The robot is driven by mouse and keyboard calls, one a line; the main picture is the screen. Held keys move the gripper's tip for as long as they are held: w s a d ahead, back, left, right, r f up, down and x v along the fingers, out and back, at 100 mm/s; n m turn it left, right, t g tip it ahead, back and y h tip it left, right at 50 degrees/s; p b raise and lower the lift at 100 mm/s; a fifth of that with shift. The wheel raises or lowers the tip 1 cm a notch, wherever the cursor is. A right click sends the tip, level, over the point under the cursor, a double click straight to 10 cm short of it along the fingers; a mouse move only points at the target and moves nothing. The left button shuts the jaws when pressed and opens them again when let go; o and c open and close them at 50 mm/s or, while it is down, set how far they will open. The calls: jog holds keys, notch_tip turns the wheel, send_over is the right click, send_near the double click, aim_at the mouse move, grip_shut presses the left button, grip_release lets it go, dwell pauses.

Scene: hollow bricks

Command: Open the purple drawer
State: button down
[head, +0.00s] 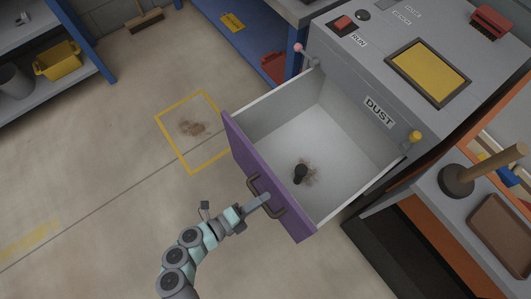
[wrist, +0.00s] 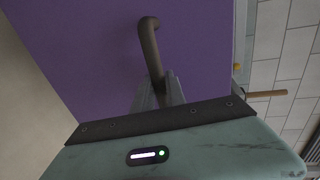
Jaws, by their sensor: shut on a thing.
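The purple drawer (head: 263,182) stands pulled far out of the grey machine in the head view, with its inside in plain sight. A dark knob-like object (head: 300,174) and a brownish patch of dust are on its floor. A dark bar handle (head: 266,196) is fixed to the purple front. My gripper (head: 264,199) is at this handle, shut on it. In the wrist view the purple front (wrist: 90,50) fills much of the picture, and the handle (wrist: 150,45) runs down between the fingers of my gripper (wrist: 160,88). The fingertips are partly hidden.
The grey machine (head: 340,55) has a DUST label, a yellow panel and a yellow knob (head: 415,137). A grey side table (head: 420,210) with a wooden-handled tool and brown tray stands at the right. The floor left of the drawer is open, with a yellow-outlined square (head: 163,118).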

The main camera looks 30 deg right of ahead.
jog(key=shift+a, duration=0.4)
jog(key=c, duration=1.4)
grip_release()
jog(key=shift+o, duration=0.2)
jog(key=shift+a, duration=0.1)
jog(key=p+v, duration=0.2)
jog(key=v, duration=0.8)
jog(key=shift+a, duration=0.35)
jog(key=shift+r, duration=0.1)
